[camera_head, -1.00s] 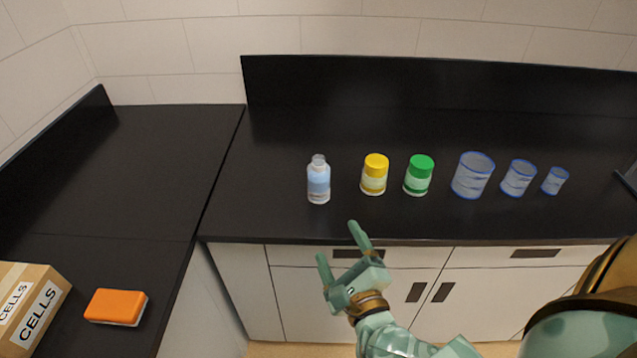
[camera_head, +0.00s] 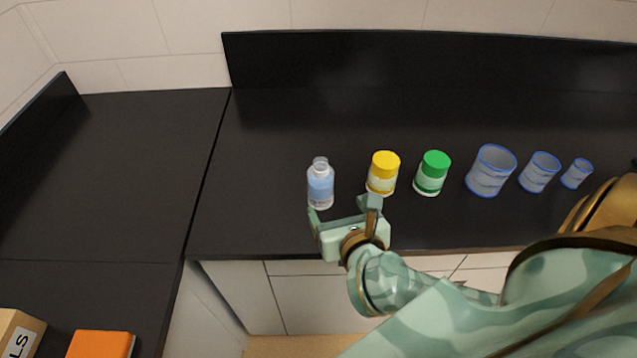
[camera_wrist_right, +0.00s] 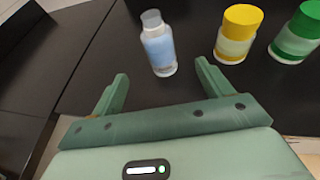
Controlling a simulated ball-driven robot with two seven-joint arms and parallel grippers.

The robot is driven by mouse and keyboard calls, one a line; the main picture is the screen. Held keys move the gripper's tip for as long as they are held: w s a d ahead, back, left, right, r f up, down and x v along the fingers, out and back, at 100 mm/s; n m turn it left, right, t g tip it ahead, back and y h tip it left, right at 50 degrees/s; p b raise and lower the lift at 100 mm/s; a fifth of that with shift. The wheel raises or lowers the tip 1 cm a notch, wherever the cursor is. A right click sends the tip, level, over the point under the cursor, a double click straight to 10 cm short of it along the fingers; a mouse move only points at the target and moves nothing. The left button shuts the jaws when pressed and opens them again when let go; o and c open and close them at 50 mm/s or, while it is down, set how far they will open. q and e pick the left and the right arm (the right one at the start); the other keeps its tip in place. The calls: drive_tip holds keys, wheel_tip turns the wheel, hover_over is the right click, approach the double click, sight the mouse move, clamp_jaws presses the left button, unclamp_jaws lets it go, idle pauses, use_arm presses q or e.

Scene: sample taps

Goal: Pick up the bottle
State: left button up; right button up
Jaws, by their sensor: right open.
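A small clear bottle (camera_head: 320,186) with a pale blue label stands upright on the black counter. My right gripper (camera_head: 342,207) is open and empty, low over the counter's front part, just in front of the bottle. In the right wrist view the bottle (camera_wrist_right: 158,44) stands ahead of and between the two spread fingers (camera_wrist_right: 161,82), apart from both. My left gripper is not in view.
A yellow-capped jar (camera_head: 383,173) and a green-capped jar (camera_head: 432,173) stand right of the bottle. Several clear blue-rimmed beakers (camera_head: 490,171) stand farther right. An orange block (camera_head: 100,344) and a cardboard box (camera_head: 18,333) are at lower left. The left counter (camera_head: 110,170) is mostly clear.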

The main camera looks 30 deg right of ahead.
sight(325, 187)
drive_tip(key=b+x, duration=0.1)
drive_tip(key=x, duration=0.6)
drive_tip(key=shift+w+d+f, duration=0.1)
drive_tip(key=shift+w+f, duration=0.05)
drive_tip(key=shift+w, duration=0.2)
drive_tip(key=shift+w+d+f, duration=0.15)
drive_tip(key=shift+w, duration=0.35)
drive_tip(key=b+x, duration=0.1)
drive_tip(key=x, duration=0.3)
drive_tip(key=shift+w+f, duration=0.2)
drive_tip(key=shift+w, duration=0.15)
drive_tip(key=shift+s, duration=0.1)
drive_tip(key=shift+c, duration=0.7)
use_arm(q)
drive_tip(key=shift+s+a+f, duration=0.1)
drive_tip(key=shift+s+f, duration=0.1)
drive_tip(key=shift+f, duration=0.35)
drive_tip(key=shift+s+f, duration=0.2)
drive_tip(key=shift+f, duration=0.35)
use_arm(e)
drive_tip(key=shift+r, duration=0.1)
drive_tip(key=c, duration=1.1)
